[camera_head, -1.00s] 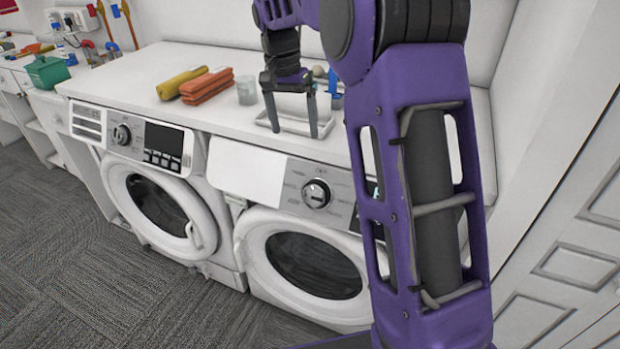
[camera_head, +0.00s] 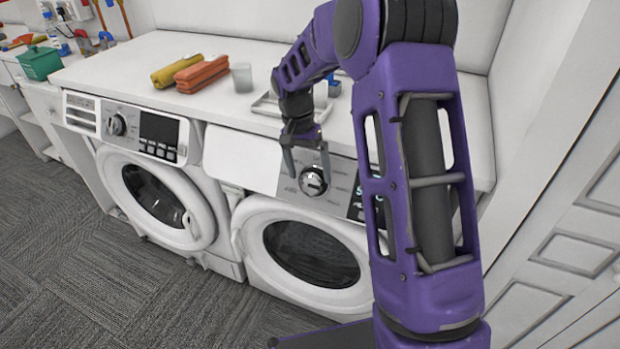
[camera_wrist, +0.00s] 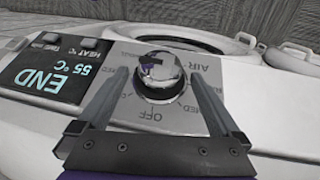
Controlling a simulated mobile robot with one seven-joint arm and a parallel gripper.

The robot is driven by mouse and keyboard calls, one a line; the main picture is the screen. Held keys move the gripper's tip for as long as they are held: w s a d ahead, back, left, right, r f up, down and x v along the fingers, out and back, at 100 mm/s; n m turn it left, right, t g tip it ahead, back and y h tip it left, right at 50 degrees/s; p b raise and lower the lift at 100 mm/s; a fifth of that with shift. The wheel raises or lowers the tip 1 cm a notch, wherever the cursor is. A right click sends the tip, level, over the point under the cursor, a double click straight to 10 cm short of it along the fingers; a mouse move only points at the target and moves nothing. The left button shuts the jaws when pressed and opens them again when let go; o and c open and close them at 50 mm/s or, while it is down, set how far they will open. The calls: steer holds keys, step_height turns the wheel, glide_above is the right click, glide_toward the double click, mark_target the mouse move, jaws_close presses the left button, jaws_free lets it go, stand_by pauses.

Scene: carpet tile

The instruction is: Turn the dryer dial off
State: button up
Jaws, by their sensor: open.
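The dryer (camera_head: 312,250) is the right-hand white machine, with a round door and a control panel on top. Its silver dial (camera_head: 313,181) sits in the middle of the panel. In the wrist view the dial (camera_wrist: 158,76) lies ahead between my fingers, with printed labels around it, including OFF (camera_wrist: 150,117) and AIR. The display (camera_wrist: 52,72) reads END and 55 °C. My gripper (camera_head: 307,174) is open at the dial, its two fingers on either side of it. I cannot tell whether the fingers touch the dial.
A second machine (camera_head: 150,190) stands to the left. On the worktop above are yellow (camera_head: 176,70) and orange (camera_head: 203,76) folded cloths, a clear cup (camera_head: 242,77) and a tray (camera_head: 266,104). White cabinet doors (camera_head: 560,260) stand at the right. The carpet floor (camera_head: 90,260) in front is clear.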

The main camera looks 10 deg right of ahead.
steer(key=shift+s+d+f, duration=0.1)
steer(key=shift+d+f, duration=0.05)
steer(key=shift+f, duration=1)
steer(key=c, duration=1.3)
steer(key=shift+o, duration=0.2)
